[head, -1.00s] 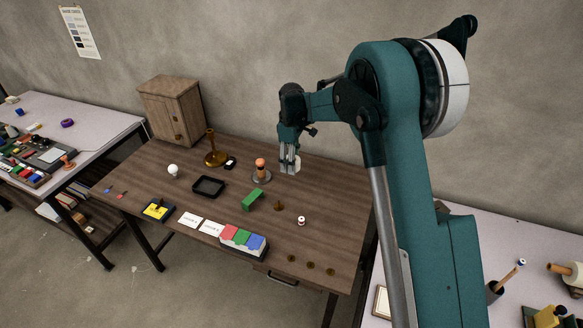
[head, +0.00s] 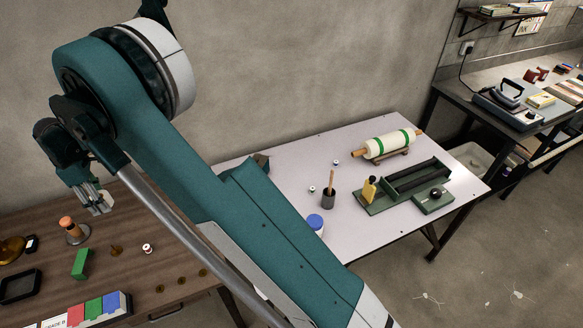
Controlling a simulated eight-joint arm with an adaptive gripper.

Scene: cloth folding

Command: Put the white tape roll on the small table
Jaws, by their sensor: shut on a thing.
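My gripper (head: 97,205) is at the left, above the back of the brown wooden table (head: 190,262). It is shut on a small white roll (head: 108,198), which looks like the white tape roll and is partly hidden by the fingers. A light-topped table (head: 410,222) stands to the right of the brown one, beyond my arm. It may be the small table, but I cannot be sure. My arm hides its left part.
A dark workbench (head: 470,92) stands farther right.

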